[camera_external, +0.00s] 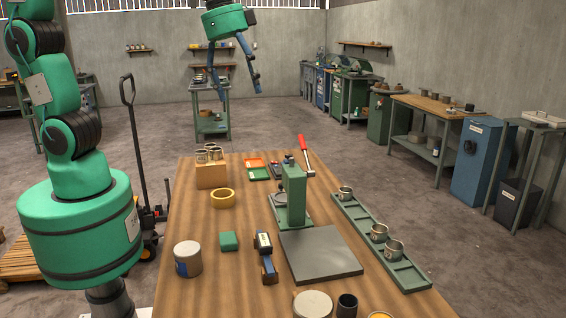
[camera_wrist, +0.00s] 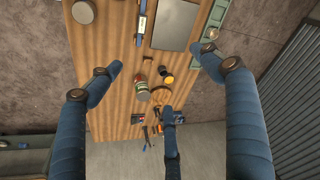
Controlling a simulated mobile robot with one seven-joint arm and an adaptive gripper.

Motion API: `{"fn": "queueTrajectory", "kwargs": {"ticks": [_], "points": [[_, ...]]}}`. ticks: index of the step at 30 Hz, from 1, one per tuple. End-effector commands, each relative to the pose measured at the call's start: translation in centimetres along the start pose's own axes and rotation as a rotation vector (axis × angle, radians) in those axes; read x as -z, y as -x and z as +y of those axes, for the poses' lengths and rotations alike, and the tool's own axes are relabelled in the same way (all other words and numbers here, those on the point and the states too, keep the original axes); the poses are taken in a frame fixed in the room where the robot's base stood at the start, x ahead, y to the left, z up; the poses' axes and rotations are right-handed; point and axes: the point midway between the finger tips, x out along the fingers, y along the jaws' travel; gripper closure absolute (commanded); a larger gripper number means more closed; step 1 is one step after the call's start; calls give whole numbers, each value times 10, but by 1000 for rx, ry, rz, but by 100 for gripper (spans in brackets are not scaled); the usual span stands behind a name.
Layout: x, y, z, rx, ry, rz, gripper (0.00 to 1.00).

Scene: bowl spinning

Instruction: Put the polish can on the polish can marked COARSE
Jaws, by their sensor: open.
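Several small metal cans stand in view. A can (camera_external: 345,193) sits at the far end of a long green tray (camera_external: 405,275). Two more cans, a middle one (camera_external: 379,232) and a nearer one (camera_external: 394,251), stand close together towards its near end. Other small cans (camera_external: 202,155) stand on a wooden box (camera_external: 212,176) at the back left of the table. I cannot read which can is marked COARSE. My gripper (camera_external: 235,86) is open and empty, high above the far end of the table. Its spread blue fingers also show in the wrist view (camera_wrist: 158,75).
A green upright press (camera_external: 294,195), a grey plate (camera_external: 320,256) and a blue-dark tool (camera_external: 266,258) occupy the table's middle. A yellow ring (camera_external: 223,198), green block (camera_external: 229,241) and pale cylinder (camera_external: 187,259) stand left. Bare wood shows between them.

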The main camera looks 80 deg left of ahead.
Motion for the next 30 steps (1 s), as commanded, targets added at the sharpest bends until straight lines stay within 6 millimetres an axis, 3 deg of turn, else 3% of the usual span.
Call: {"fn": "queueTrajectory", "kwargs": {"ticks": [3,10,21,25,30], "points": [[-38,22,-14,23,88,29,21],[-108,52,-29,65,252,81,21],[-214,72,-30,131,502,164,21],[-238,73,-27,147,562,185,21],[-253,71,-24,157,601,198,21]]}}
